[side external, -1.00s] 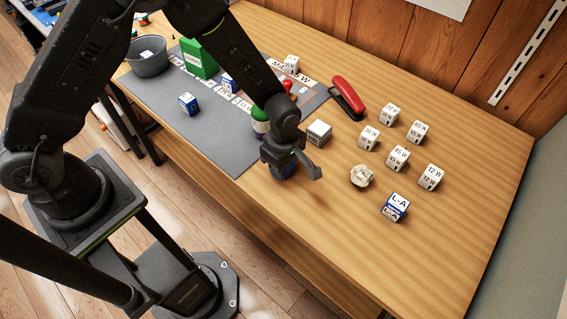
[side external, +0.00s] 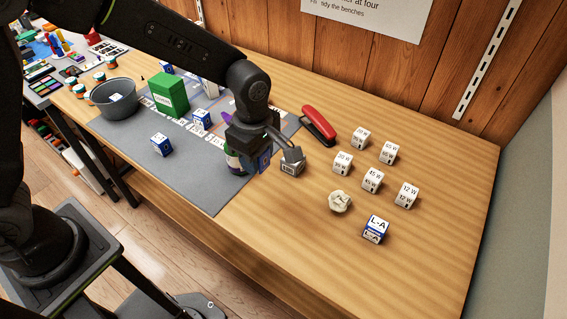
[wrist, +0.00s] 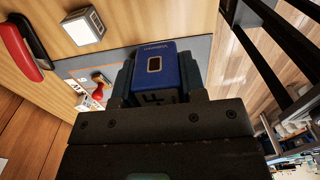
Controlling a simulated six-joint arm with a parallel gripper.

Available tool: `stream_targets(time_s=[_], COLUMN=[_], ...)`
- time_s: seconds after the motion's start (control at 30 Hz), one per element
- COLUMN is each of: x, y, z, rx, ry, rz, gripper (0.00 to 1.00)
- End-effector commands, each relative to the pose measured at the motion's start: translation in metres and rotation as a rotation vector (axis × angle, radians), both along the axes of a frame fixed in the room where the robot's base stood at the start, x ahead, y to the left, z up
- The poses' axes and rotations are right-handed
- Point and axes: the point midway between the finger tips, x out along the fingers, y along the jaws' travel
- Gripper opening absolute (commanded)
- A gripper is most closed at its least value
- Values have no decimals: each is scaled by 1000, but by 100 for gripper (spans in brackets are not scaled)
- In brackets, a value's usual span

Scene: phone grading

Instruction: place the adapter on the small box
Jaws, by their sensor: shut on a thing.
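My gripper (side external: 262,158) is shut on a blue block that appears to be the adapter (side external: 265,161), held above the table by the mat's right edge. In the wrist view the adapter (wrist: 154,68) sits between the fingers, with a gold-rimmed slot on its face. A small grey-white box (side external: 291,169) is just right of my gripper and partly hidden by it; I take it as the small box. It also shows in the wrist view (wrist: 84,27), apart from the adapter. A blue-and-white box marked L-A (side external: 375,230) stands farther right.
A red stapler (side external: 319,125) lies behind the grey-white box. A green box (side external: 170,95) and grey bowl (side external: 114,98) are left. The table's front right is clear.

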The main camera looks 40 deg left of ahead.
Motion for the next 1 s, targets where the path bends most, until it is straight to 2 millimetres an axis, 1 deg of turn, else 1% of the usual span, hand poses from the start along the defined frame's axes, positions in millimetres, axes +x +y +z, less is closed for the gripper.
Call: stream_targets(time_s=[0.03, 0.13, 0.27, 0.47, 0.57, 0.7, 0.8, 1.0], x=[0, 1, 0, 30, 47, 75, 92, 116], y=[0, 0, 0, 21, 35, 61, 80, 112], z=[16, 39, 64, 63, 63, 63, 63, 62], rx=[-2, -2, -2, 0, 0, 0, 0, 0], ry=[-6, -6, -5, 1, 1, 1, 1, 0], rz=[0, 0, 0, -79, -132, -221, -282, -380], gripper=[15, 15, 15, 15, 15, 15, 15, 15])
